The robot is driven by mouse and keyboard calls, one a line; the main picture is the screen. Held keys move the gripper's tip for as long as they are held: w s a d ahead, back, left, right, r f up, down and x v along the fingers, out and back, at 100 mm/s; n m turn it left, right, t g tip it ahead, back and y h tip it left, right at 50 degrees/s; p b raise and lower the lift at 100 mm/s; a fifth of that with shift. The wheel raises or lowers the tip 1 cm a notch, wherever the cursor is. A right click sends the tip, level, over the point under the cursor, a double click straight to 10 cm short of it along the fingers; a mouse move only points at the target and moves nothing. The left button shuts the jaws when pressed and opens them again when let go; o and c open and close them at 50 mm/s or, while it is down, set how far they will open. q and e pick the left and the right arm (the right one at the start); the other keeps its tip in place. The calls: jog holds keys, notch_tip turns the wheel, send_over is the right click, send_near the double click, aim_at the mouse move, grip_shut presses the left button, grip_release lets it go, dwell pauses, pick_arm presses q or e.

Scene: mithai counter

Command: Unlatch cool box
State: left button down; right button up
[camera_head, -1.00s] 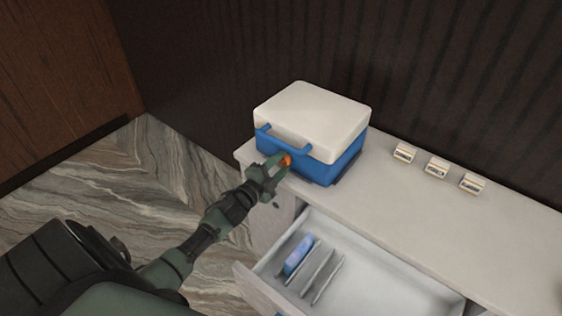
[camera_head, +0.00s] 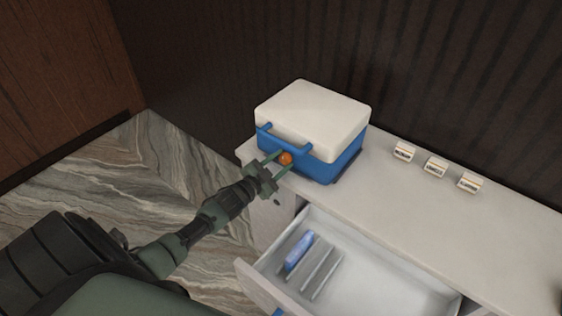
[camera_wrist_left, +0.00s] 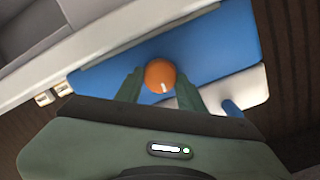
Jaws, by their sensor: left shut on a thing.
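The cool box (camera_head: 335,165) stands at the left end of the white counter, with a blue body, a closed white lid (camera_head: 312,110) and a blue handle (camera_head: 285,138) on its front. An orange round latch knob (camera_head: 286,158) sits on its front face. In the left wrist view the orange knob (camera_wrist_left: 160,75) has a small white mark, against the blue body (camera_wrist_left: 215,45). My left gripper (camera_head: 279,160) is at the knob, with a finger on each side; the fingers also flank it in the left wrist view (camera_wrist_left: 160,88). The gripper is shut on the knob. My right gripper is not visible.
An open drawer (camera_head: 390,290) juts out below the counter (camera_head: 400,200), with dividers and a blue pack (camera_head: 299,252) inside. Small labelled blocks (camera_head: 436,167) stand on the counter right of the box. Marbled floor lies to the left.

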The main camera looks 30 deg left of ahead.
pick_arm(q)
jog(key=shift+f, duration=0.1)
dwell(0.3)
jog(key=c, duration=0.9)
grip_release()
jog(key=shift+o, duration=0.2)
jog(key=s+b, duration=0.1)
jog(key=s, duration=0.6)
jog(key=shift+s+a+r, duration=0.35)
jog(key=shift+s+a, duration=0.05)
